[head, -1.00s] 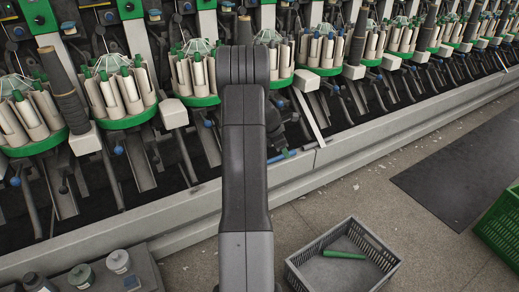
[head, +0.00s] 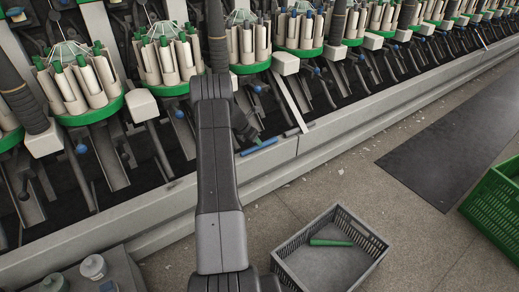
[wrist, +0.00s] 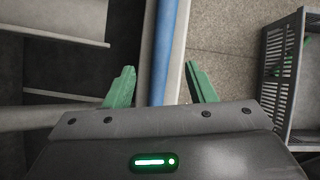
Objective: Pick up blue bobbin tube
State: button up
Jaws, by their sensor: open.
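The blue bobbin tube (head: 259,146) lies on the pale ledge along the foot of the winder, just right of my forearm in the head view. In the wrist view the blue tube (wrist: 163,60) runs lengthwise between the two green fingers of my gripper (wrist: 163,84). The fingers are spread apart, with one on each side of the tube, and nothing is held. The near end of the tube is hidden behind the gripper body.
The winder's row of green-rimmed carousels (head: 170,88) with pale tubes stands behind the ledge (head: 200,190). A grey crate (head: 372,240) with a green tube (head: 330,242) inside is on the floor. A green crate (head: 495,205) and a dark mat (head: 460,150) are at right.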

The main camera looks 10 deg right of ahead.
aim_at(269, 142)
jog(key=b+x, duration=0.2)
jog(key=x, duration=0.3)
jog(key=shift+d+f, duration=0.15)
grip_shut()
